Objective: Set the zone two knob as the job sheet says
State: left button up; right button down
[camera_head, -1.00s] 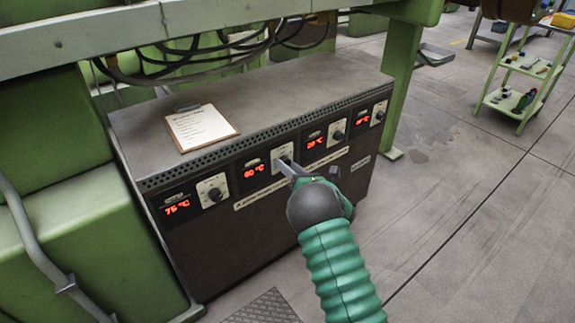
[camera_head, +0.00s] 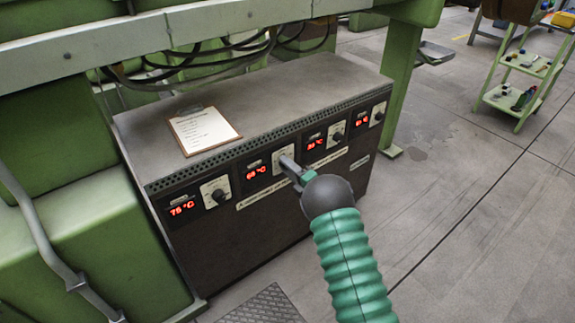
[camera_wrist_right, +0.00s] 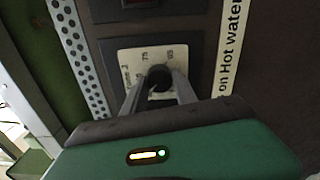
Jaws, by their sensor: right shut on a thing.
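The zone two knob (camera_wrist_right: 158,78) is a dark round knob on a white dial plate (camera_wrist_right: 130,60), second from the left on the dark control cabinet. My right gripper (camera_wrist_right: 158,88) is shut on it, one finger on each side; it also shows in the head view (camera_head: 289,166), reaching the cabinet front. The red display (camera_head: 256,172) left of this knob seems to read 66 °C; its last digit is blurred. The job sheet (camera_head: 200,130) lies on a clipboard on the cabinet top, its text too small to read. My left gripper is not in view.
Similar knobs sit on both sides: the first (camera_head: 216,191) beside a 75 °C display (camera_head: 182,208), others (camera_head: 337,136) to the right. Black cables (camera_head: 215,62) hang above the cabinet under a beam. Open floor (camera_head: 460,220) lies right, with a green trolley (camera_head: 522,85) farther back.

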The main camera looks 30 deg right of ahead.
jog(key=shift+s+d+f+m+p, duration=0.1)
jog(key=shift+m+p, duration=1.5)
jog(key=shift+m, duration=3.65)
jog(key=shift+d+f+m+p, duration=0.1)
jog(key=shift+m+p, duration=1.5)
jog(key=shift+m, duration=3.7)
jog(key=shift+s+d+f+m+p, duration=0.1)
jog(key=shift+m+p, duration=1.5)
jog(key=shift+m, duration=3.65)
jog(key=shift+a, duration=0.1)
jog(key=c, duration=1)
grip_release()
jog(key=shift+w, duration=0.1)
jog(key=shift+c, duration=0.2)
jog(key=shift+o, duration=0.4)
jog(key=shift+r, duration=0.2)
